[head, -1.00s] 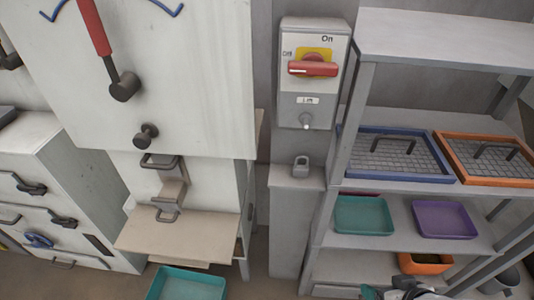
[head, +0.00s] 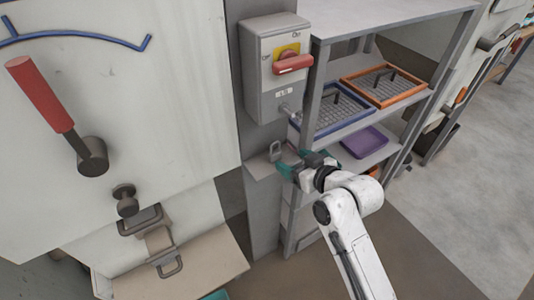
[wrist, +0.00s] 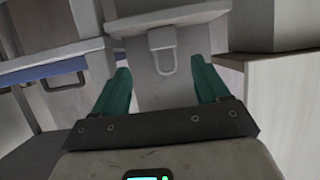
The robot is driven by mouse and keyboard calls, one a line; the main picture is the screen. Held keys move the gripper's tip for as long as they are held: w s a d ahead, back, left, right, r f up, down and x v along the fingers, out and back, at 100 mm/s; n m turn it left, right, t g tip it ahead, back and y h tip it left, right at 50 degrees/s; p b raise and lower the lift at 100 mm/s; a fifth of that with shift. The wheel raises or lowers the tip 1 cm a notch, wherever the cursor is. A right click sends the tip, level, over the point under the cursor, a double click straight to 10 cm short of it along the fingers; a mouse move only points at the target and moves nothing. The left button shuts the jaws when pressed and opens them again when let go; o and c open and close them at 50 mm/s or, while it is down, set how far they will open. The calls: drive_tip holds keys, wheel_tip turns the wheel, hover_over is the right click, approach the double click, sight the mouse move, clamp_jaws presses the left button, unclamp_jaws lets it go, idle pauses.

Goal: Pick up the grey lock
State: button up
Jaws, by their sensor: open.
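The grey lock (head: 276,153) is a small padlock with its shackle up. It stands on a narrow grey ledge (head: 259,167) below the switch box. My gripper (head: 293,163) has teal fingers and is just to the right of the lock in the head view. In the wrist view the lock (wrist: 162,40) appears upside down, beyond the fingertips and roughly centred between them. My gripper (wrist: 161,72) is open there, with nothing between its fingers.
The switch box (head: 270,75) with a red handle (head: 292,64) is above the ledge. A shelf rack (head: 388,16) with a blue-rimmed tray, an orange-rimmed tray (head: 384,84) and a purple tray (head: 364,142) stands close on the right. A white machine (head: 150,80) is on the left.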

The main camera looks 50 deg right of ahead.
sight(274, 151)
drive_tip(key=p+x, duration=0.1)
drive_tip(key=x, duration=0.8)
drive_tip(key=shift+w+a+p, duration=0.15)
drive_tip(key=shift+a+p, duration=0.1)
drive_tip(key=shift+p, duration=0.15)
drive_tip(key=c, duration=1.1)
drive_tip(key=shift+o, duration=0.2)
drive_tip(key=shift+r, duration=0.15)
drive_tip(key=shift+r, duration=0.55)
drive_tip(key=s+d+r+b, duration=0.2)
drive_tip(key=s+d+r, duration=0.1)
drive_tip(key=s+r, duration=0.8)
drive_tip(key=s, duration=0.2)
drive_tip(key=shift+s+r+b, duration=0.35)
drive_tip(key=shift+b, duration=0.05)
